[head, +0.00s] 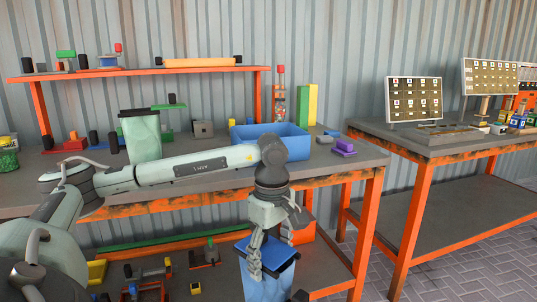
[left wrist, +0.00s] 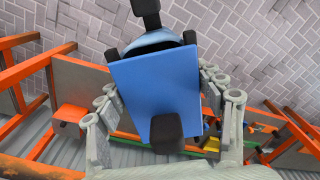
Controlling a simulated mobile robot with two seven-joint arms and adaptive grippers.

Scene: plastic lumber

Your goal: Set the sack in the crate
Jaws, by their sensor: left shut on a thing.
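A blue sack (head: 265,284) with a flat blue top hangs in my left gripper (head: 266,245), in front of the bench and below its top. In the left wrist view, the sack's blue rectangular top (left wrist: 155,85) with black knobs fills the space between the fingers of my left gripper (left wrist: 160,90). The fingers are shut on it from both sides. A blue open crate (head: 295,145) stands on the bench top, above and behind the gripper; my arm hides part of its front. My right gripper is not in view.
The orange bench edge (head: 330,180) lies between the held sack and the crate. A second table (head: 450,145) stands at right.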

